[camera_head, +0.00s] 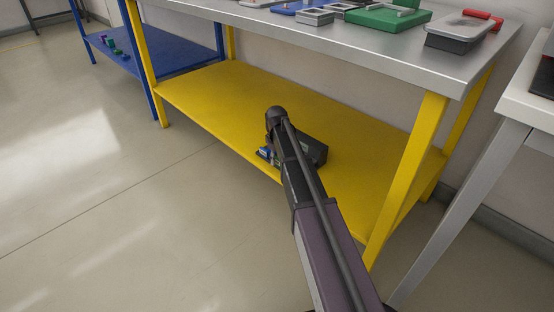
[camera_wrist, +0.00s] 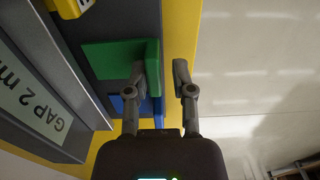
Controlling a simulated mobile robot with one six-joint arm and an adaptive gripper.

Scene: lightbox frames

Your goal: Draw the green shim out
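In the wrist view the green shim (camera_wrist: 104,58) is a flat plate with an upturned end lip. It projects from the dark box (camera_wrist: 85,92), whose pale label reads "GAP 2 m…". My gripper (camera_wrist: 160,70) is open. Its left finger overlaps the green shim in the picture, and the lip lies between the fingers, nearer the left one. The right finger is clear over the yellow shelf's edge. I cannot tell whether the left finger touches the shim. In the head view the dark box (camera_head: 316,152) stands on the lower shelf, and my arm hides the gripper.
A blue shim (camera_wrist: 117,103) sits close beside the green one, and a yellow shim (camera_wrist: 68,8) is further along. The yellow shelf (camera_head: 220,95) is mostly bare. The steel tabletop (camera_head: 370,50) above it carries several parts. The floor in front is open.

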